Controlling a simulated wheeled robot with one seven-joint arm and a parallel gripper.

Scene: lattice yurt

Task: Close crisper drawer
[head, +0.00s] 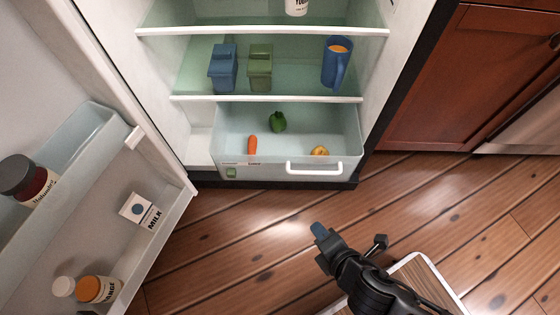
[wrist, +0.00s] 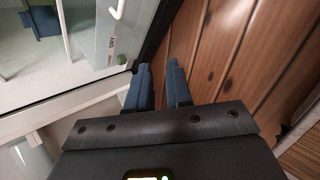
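The crisper drawer (head: 230,150) is at the bottom of the open fridge in the head view. It is pulled out, with its inside showing below the lowest shelf. A white bar handle (head: 315,169) runs across the right part of its front. A carrot (head: 252,145), a green pepper (head: 278,122) and a yellow item (head: 320,150) lie inside. My gripper (head: 319,230) is in front of the drawer, apart from the handle and nearer to me. In the wrist view my gripper (wrist: 159,78) has two blue fingers with a narrow empty gap between them.
The fridge door (head: 170,215) stands open on the left, holding jars, a milk carton (head: 141,210) and a bottle (head: 95,289). Shelves above hold blue and green containers and a blue jug (head: 337,62). Wooden cabinets (head: 465,80) stand right. The floor (head: 240,240) before the drawer is clear.

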